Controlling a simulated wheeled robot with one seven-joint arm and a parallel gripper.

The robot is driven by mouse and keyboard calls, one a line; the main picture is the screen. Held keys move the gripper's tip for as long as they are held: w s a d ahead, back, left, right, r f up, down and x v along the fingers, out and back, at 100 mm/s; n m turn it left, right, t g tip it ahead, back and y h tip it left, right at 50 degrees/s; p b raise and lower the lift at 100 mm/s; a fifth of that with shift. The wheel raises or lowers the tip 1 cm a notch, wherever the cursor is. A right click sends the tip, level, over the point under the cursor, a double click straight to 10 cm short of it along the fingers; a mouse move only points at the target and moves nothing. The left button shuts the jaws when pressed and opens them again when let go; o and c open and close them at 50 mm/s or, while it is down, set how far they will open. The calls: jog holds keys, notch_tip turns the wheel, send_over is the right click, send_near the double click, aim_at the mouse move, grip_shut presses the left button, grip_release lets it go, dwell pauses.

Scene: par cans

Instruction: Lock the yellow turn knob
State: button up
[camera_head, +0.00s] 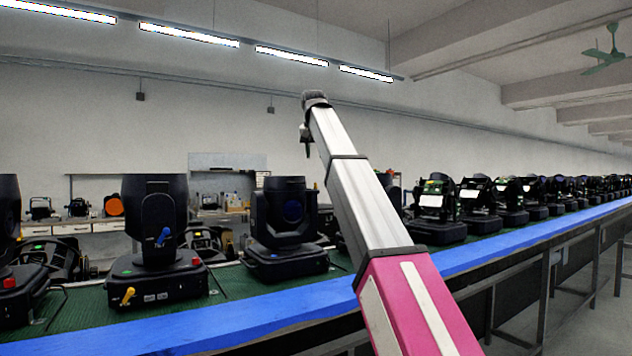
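The yellow turn knob (128,296) is on the front lower left of a black stage light's base (157,285). It looks tilted, its upper end leaning right; whether it is locked I cannot tell. A blue knob (163,236) is higher up on the same light's yoke. My gripper (307,150) is up in the air at the end of my raised arm, right of and well above the yellow knob, far from touching it. It is small and dark here, and its finger opening cannot be made out.
The light stands on a green bench top (222,285) with a blue front edge (230,325). A second black light (287,235) stands to its right, and part of another is at the far left. Several more lights line the bench to the right. The air before the yellow knob is clear.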

jog(key=x, duration=1)
jog(key=shift+w+f, duration=0.25)
jog(key=shift+f, duration=0.05)
grip_shut()
